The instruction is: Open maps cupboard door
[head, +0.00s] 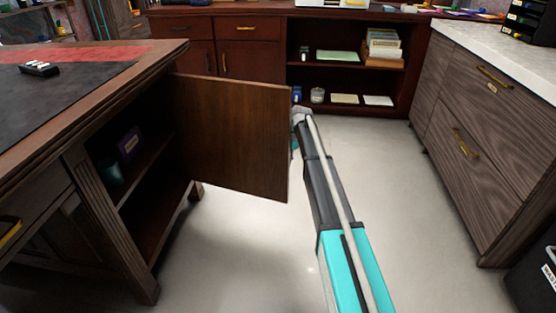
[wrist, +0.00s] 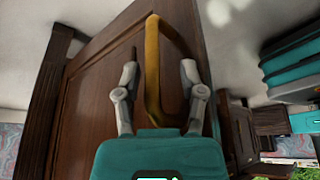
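The brown wooden cupboard door (head: 235,135) on the left desk stands swung wide open, with the cupboard's shelves showing behind it. No maps label is readable. In the wrist view the door's panelled face (wrist: 95,95) carries a gold handle (wrist: 152,70). My gripper (wrist: 160,75) has its two grey fingers apart, one on each side of the handle, with visible gaps. I cannot tell whether either finger touches it. In the head view my arm reaches to the door's free edge, and the door hides the gripper's fingers.
The open cupboard (head: 140,165) holds a dark purple box (head: 129,143) and a teal item. A grey wooden drawer unit (head: 480,130) stands on the right and a red-brown cabinet (head: 245,50) at the back. Pale floor (head: 400,190) is clear between them.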

